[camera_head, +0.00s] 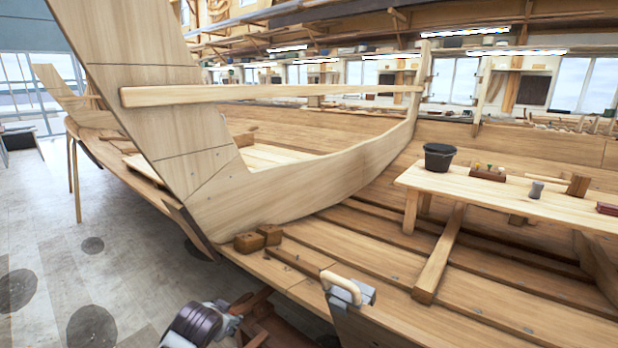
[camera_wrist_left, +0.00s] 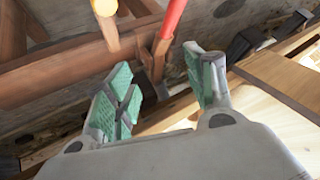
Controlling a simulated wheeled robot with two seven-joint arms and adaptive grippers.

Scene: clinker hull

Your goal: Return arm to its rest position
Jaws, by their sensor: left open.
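My left gripper (camera_head: 232,312) is low in the head view, left of centre, beside the outer edge of the hull (camera_head: 300,280). Its fingertips are small and partly unclear there. In the left wrist view the gripper (camera_wrist_left: 168,88) has its green-padded fingers spread apart, with nothing between them. Beyond the fingers, a red handle (camera_wrist_left: 173,18) and a yellow-ended handle (camera_wrist_left: 104,8) stand at a brown wooden rack (camera_wrist_left: 60,72). My right gripper is in neither view.
A plank bench (camera_head: 500,200) carries a black bucket (camera_head: 438,157) and small items. The grey floor (camera_head: 60,250) at left is largely open.

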